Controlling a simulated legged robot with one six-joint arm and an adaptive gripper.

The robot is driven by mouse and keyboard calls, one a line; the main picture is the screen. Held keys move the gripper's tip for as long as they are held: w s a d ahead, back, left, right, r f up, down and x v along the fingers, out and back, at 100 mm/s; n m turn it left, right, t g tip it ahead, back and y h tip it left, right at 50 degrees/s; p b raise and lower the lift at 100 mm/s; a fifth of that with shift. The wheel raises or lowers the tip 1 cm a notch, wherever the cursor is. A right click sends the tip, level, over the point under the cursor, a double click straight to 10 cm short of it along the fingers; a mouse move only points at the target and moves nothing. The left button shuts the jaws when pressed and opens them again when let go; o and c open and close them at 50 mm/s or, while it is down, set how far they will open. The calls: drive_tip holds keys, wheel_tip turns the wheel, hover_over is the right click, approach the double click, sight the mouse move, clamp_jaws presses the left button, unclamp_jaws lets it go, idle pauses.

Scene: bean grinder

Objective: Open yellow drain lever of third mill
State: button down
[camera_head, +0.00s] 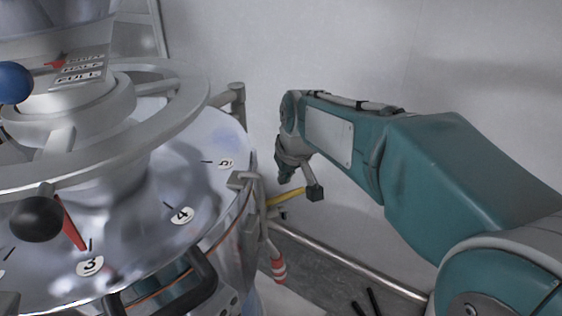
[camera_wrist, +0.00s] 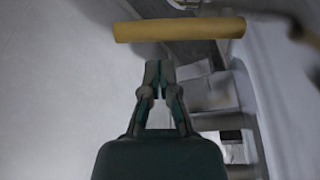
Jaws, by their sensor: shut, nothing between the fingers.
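The yellow drain lever (camera_head: 286,197) sticks out to the right from the lower side of the metal mill (camera_head: 150,215) in the head view. In the wrist view the lever (camera_wrist: 180,28) is a yellow bar lying across the top of the picture, beyond the fingertips. My gripper (camera_head: 285,179) points down just above the lever in the head view. In the wrist view my gripper (camera_wrist: 159,68) is shut and empty, with a visible gap in the picture between its tips and the bar. I cannot tell the true distance between them.
A grey handwheel (camera_head: 185,110) with a black knob (camera_head: 36,219) and a blue knob (camera_head: 14,82) tops the mill above a numbered dial. A metal rail (camera_head: 350,263) runs low along the pale wall (camera_head: 360,50).

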drive_tip(key=shift+s+d+f, duration=0.25)
drive_tip(key=shift+s+d, duration=0.1)
drive_tip(key=shift+s, duration=0.1)
drive_tip(key=shift+s+d+f, duration=0.2)
drive_tip(key=shift+s, duration=0.45)
drive_tip(key=shift+w, duration=0.1)
